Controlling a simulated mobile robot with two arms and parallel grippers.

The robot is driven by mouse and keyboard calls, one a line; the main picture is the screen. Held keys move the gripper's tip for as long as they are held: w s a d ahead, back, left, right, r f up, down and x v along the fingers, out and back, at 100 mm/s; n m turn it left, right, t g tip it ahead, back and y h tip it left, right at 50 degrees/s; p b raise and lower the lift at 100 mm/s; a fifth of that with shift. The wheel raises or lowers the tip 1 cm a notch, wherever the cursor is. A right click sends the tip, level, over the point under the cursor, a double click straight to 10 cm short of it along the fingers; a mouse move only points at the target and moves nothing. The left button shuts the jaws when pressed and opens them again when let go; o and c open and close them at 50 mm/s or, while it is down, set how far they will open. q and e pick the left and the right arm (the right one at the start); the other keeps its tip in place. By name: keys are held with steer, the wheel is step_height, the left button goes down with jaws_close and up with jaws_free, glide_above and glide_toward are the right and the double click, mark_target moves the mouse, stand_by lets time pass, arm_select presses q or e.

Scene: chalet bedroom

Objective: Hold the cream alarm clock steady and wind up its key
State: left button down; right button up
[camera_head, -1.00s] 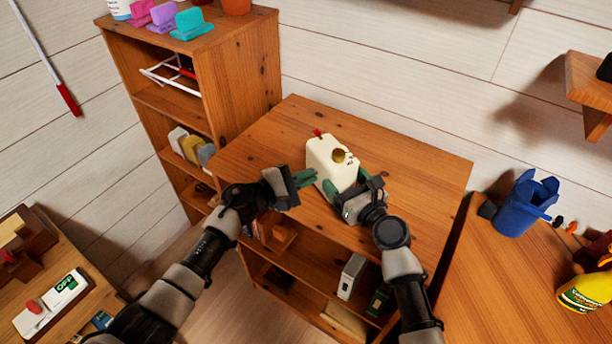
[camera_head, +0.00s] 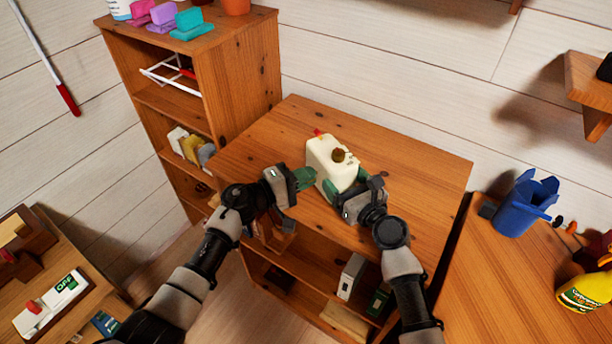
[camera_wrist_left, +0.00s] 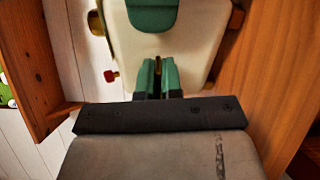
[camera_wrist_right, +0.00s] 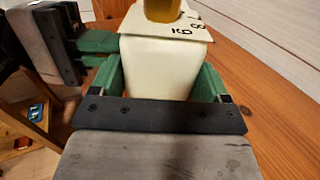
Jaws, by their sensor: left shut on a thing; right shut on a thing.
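The cream alarm clock (camera_head: 325,158) stands on the top of the low wooden shelf; it also shows in the left wrist view (camera_wrist_left: 195,48) and the right wrist view (camera_wrist_right: 165,62). A brass knob (camera_head: 338,155) and a small red part (camera_head: 317,132) stick out of it. My right gripper (camera_head: 346,187) is shut on the clock's body, a green finger on each side (camera_wrist_right: 165,85). My left gripper (camera_head: 308,176) is at the clock's left face. In the left wrist view its fingers (camera_wrist_left: 158,75) are closed on the winding key (camera_wrist_left: 158,65), mostly hidden between them.
The low shelf's top (camera_head: 415,165) is clear around the clock. A taller bookcase (camera_head: 235,75) stands behind left. At right, a desk (camera_head: 490,290) holds a blue container (camera_head: 522,205) and a yellow bottle (camera_head: 585,292).

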arm_select(q)
steer(key=shift+a+f, duration=0.1)
steer(key=shift+a, duration=0.05)
steer(key=c, duration=1.3)
jaws_free()
steer(key=v, duration=1.2)
